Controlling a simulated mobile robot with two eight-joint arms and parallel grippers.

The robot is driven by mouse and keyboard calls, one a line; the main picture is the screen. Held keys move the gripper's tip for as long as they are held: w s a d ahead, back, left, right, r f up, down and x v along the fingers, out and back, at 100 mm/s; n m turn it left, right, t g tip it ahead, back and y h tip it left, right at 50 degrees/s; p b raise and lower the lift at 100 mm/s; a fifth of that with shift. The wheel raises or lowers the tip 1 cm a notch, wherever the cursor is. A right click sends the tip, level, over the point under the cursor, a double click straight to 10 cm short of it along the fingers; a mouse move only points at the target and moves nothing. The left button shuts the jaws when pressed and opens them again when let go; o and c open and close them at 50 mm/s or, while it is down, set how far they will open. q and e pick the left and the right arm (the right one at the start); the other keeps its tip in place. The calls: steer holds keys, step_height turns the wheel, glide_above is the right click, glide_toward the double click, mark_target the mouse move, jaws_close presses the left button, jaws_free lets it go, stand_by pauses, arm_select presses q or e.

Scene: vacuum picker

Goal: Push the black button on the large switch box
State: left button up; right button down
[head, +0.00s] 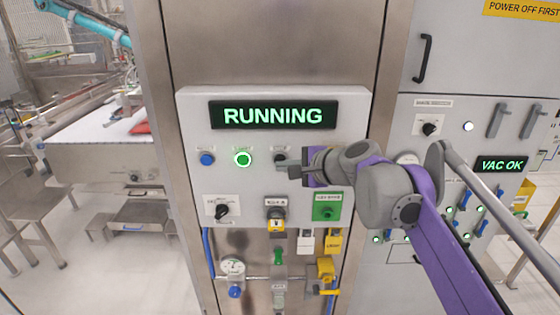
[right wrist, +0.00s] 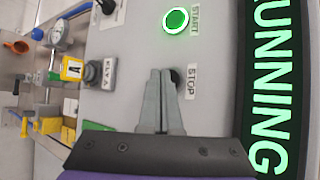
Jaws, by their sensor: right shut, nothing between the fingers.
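The large switch box (head: 190,125) is a pale grey panel on a metal cabinet, with a lit "RUNNING" display (head: 273,115). Its black button (head: 280,156) is partly hidden by my right gripper in the head view. In the right wrist view the black button (right wrist: 175,77) sits beside the "STOP" label, right at the fingertips. My right gripper (head: 279,166) is shut and empty, its tips at or just in front of the button. I cannot tell whether they touch it. It also shows in the right wrist view (right wrist: 161,74). My left gripper is not in view.
A green lit START button (head: 243,159) and a blue button (head: 207,159) are left of the black one. Below are a black selector knob (head: 222,211), a key switch (head: 276,214) and a green plate (head: 327,207). A gauge (head: 233,267) and valves hang beneath the box.

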steer(key=shift+w, duration=0.35)
stand_by(0.3)
steer(key=shift+s, duration=0.8)
steer(key=s, duration=0.5)
stand_by(0.3)
stand_by(0.4)
steer(key=s+d+f+n+g+h, duration=0.1)
steer(key=s+d+f+n, duration=0.3)
steer(key=s+f, duration=0.5)
steer(key=s+d+f+n+g+h+p, duration=0.1)
steer(key=s+d+f+n+g+h, duration=0.1)
steer(key=s+d+f+n+h, duration=0.2)
steer(key=s+d+f+n+g+h, duration=0.1)
steer(key=s+d+f+n+h, duration=0.2)
steer(key=s+f, duration=1.1)
steer(key=d+f+n, duration=0.2)
steer(key=d+f, duration=0.2)
steer(key=d, duration=0.1)
steer(key=shift+d+f+n+g, duration=0.15)
steer(key=shift+d+n+g, duration=0.15)
steer(key=shift+n, duration=0.1)
